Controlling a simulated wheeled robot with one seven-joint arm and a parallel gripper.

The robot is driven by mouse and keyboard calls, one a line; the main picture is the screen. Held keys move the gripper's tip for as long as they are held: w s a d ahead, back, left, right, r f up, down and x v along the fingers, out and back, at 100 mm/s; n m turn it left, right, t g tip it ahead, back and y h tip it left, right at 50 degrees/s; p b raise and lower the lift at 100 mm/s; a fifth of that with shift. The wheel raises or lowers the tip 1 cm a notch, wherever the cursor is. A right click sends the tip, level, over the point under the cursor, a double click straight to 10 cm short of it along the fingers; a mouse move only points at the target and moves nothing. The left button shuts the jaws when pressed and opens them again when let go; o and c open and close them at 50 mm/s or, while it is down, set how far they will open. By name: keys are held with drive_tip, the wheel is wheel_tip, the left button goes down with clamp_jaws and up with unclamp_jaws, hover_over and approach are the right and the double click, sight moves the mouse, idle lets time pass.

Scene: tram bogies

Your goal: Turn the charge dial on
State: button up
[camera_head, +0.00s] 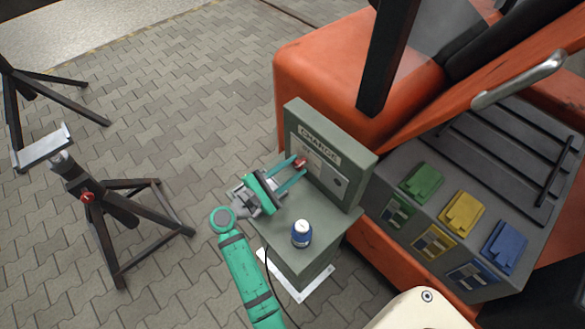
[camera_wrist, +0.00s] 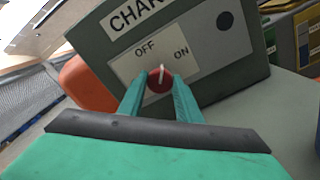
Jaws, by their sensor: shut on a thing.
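The charge dial is a small red knob with a white pointer line, on a pale plate marked OFF and ON. In the wrist view the dial (camera_wrist: 159,80) sits between my fingertips, its pointer standing nearly upright in the picture, between the two words. My gripper (camera_wrist: 160,88) is shut on it, one green finger on each side. In the head view my gripper (camera_head: 300,165) reaches the dial (camera_head: 301,162) from the left. The grey-green charge box (camera_head: 357,163) stands upright with its CHARGE label above the dial.
A blue and white round container (camera_head: 301,234) stands on the pedestal shelf (camera_head: 333,236) below the box. An orange vehicle (camera_head: 325,65) is close behind. Green, yellow and blue covers (camera_head: 460,212) lie to the right. A dark stand (camera_head: 95,205) is at left on open paving.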

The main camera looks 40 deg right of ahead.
drive_tip(key=m, duration=0.5)
drive_tip(key=shift+m, duration=2.6)
drive_tip(key=o, duration=1)
drive_tip(key=shift+a, duration=0.15)
drive_tip(key=a, duration=0.7)
drive_tip(key=s+a, duration=0.1)
drive_tip(key=a, duration=0.2)
drive_tip(key=shift+a, duration=0.3)
drive_tip(key=shift+w, duration=0.15)
